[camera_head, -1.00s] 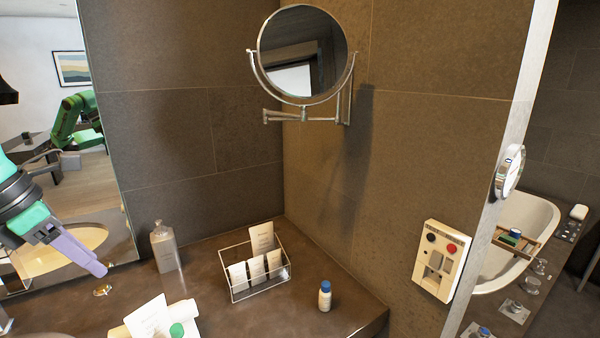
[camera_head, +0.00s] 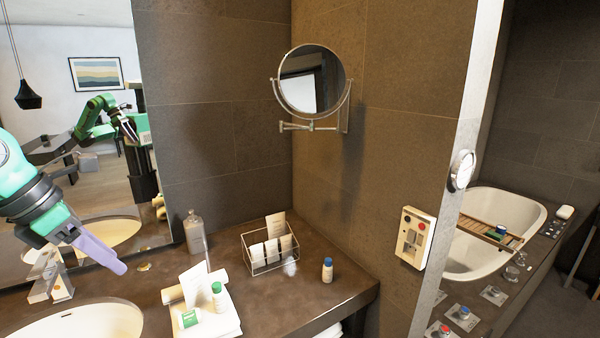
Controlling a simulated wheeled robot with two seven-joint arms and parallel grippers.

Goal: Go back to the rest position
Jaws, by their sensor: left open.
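My left gripper (camera_head: 103,256) comes in from the left on its green and black arm. Its purple-grey fingers point down and to the right, above the counter near the faucet. They overlap in this view, the gripper is open and nothing shows between them. It is apart from the things on the counter. My right gripper is not in view.
The counter (camera_head: 300,291) holds a sink (camera_head: 80,322), faucet (camera_head: 45,275), glass bottle (camera_head: 194,232), wire basket (camera_head: 268,262) of cards, blue-capped bottle (camera_head: 327,271) and white tray (camera_head: 222,325) with a green-capped bottle (camera_head: 218,296). A round mirror (camera_head: 312,82) juts from the wall.

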